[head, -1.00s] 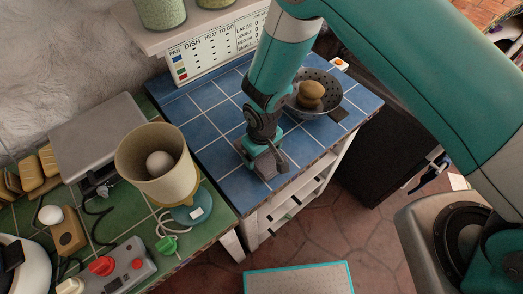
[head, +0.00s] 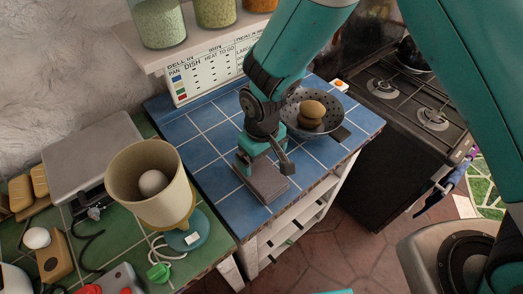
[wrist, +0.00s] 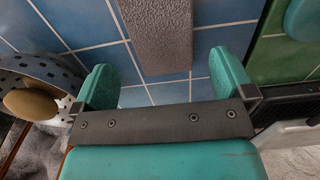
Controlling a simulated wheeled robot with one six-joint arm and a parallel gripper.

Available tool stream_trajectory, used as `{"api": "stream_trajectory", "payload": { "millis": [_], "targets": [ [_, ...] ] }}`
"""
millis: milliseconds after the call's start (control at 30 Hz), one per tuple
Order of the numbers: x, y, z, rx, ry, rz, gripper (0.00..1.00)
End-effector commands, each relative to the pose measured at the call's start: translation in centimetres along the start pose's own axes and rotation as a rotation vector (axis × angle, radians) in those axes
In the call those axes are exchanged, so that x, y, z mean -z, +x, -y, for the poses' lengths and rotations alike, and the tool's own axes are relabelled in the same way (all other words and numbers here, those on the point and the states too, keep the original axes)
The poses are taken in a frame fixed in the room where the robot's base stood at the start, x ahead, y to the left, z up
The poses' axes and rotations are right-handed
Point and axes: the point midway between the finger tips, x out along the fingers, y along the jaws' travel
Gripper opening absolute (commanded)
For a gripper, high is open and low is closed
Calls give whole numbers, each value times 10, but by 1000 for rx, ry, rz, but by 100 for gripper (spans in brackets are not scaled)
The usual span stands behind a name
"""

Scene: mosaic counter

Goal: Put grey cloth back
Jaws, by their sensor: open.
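The grey cloth (head: 266,185) is a narrow rectangle lying flat on the blue tiled counter (head: 205,150), near its front edge. In the wrist view the cloth (wrist: 160,36) shows as a textured strip between and beyond the finger line. My gripper (head: 263,158) is open above the cloth, pointing down. Its two teal fingers (wrist: 163,80) stand wide apart in the wrist view, with nothing held between them. The cloth's back part is hidden behind my gripper in the head view.
A speckled colander (head: 335,122) holding a brown rounded object (head: 311,112) stands right of my gripper. A cream bowl (head: 145,208) on a scale is on the green counter at left. A dark stove (head: 400,120) is at right. Blue tiles at left are clear.

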Motion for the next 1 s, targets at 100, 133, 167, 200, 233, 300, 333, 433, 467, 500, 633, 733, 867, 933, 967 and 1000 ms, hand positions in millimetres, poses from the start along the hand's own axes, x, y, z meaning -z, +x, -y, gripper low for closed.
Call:
{"api": "stream_trajectory", "payload": {
  "millis": [100, 133, 167, 200, 233, 300, 333, 433, 467, 500, 633, 733, 867, 933, 967, 1000],
  "targets": [
    [1, -18, 0, 0, 0, -5, 100],
    [0, -22, 0, 0, 0, -3, 100],
    [1, -26, 0, 0, 0, -3, 100],
    [0, -30, 0, 0, 0, -2, 100],
    [0, -32, 0, 0, 0, -1, 100],
    [0, -36, 0, 0, 0, -1, 100],
    [0, -37, 0, 0, 0, -1, 100],
    [0, -39, 0, 1, 1, 0, 100],
    [-1, -41, -1, 3, 2, -1, 100],
    [-2, -46, -2, 8, 4, -4, 100],
    [-16, -87, -11, 58, 20, -29, 100],
    [-42, -136, -19, 123, 30, -60, 100],
    [-92, -194, -23, 205, 28, -111, 100],
    [-120, -217, -22, 238, 20, -137, 100],
    [-132, -224, -20, 249, 15, -147, 100],
    [-145, -232, -18, 262, 9, -160, 100]
  ]
}}
